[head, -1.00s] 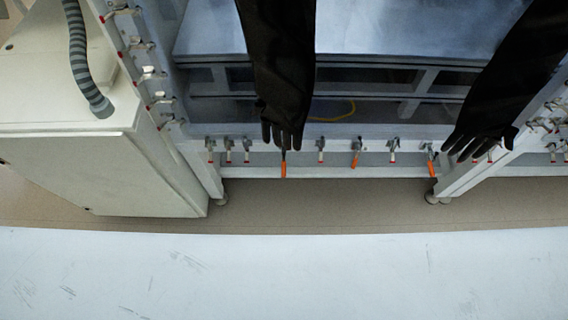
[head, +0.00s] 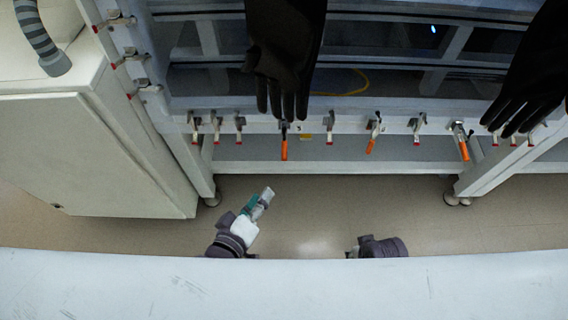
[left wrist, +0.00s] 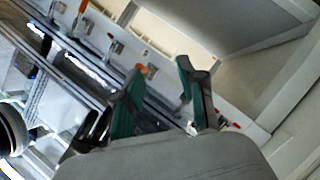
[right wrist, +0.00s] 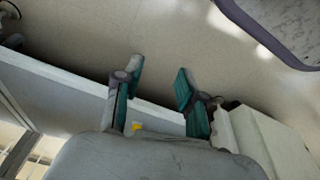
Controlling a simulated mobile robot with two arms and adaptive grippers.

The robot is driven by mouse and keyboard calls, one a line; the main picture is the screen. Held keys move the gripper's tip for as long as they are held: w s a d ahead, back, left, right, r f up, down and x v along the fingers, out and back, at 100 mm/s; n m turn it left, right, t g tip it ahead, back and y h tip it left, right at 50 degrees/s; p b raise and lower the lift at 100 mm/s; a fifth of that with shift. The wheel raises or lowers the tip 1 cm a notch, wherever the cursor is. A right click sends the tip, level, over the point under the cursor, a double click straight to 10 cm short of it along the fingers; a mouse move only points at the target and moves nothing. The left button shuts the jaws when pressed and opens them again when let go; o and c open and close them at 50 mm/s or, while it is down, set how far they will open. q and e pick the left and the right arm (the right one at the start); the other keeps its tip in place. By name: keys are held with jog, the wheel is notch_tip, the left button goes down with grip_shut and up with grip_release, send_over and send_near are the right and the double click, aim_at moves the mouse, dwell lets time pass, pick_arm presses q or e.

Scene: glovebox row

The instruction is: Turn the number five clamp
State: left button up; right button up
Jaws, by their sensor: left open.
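A row of toggle clamps runs along the glovebox's lower rail in the head view. Some have orange handles: one below the left glove (head: 284,150), one right of it (head: 371,145), and one tilted near the right post (head: 462,148). Red-tipped clamps stand between them, such as one in the middle (head: 329,128). No clamp numbers are readable. My left gripper (head: 266,195) is below the rail, apart from the clamps; it shows open and empty in the left wrist view (left wrist: 161,67). My right gripper is open and empty in the right wrist view (right wrist: 158,70), over the floor.
Two black gloves hang down in front of the rail, one at the middle (head: 282,60) and one at the right (head: 525,80). A white cabinet (head: 90,150) stands at the left. The floor (head: 320,205) below the rail is clear between the frame's legs.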

aim_at(284, 150)
pick_arm(q)
notch_tip(284, 150, up, 4)
jog(key=n+t, duration=0.1)
jog(key=shift+h, duration=0.3)
jog(key=b+x, duration=0.3)
jog(key=x, duration=0.9)
jog(key=shift+w+d, duration=0.15)
jog(key=shift+w, duration=0.2)
jog(key=shift+w+d+f, duration=0.1)
jog(key=shift+w+d, duration=0.15)
jog(key=shift+w, duration=0.35)
pick_arm(e)
jog(key=w+v, duration=0.2)
jog(key=v, duration=0.9)
jog(key=shift+r+t, duration=0.3)
jog(key=shift+r, duration=0.05)
pick_arm(q)
jog(key=shift+c, duration=0.2)
grip_shut()
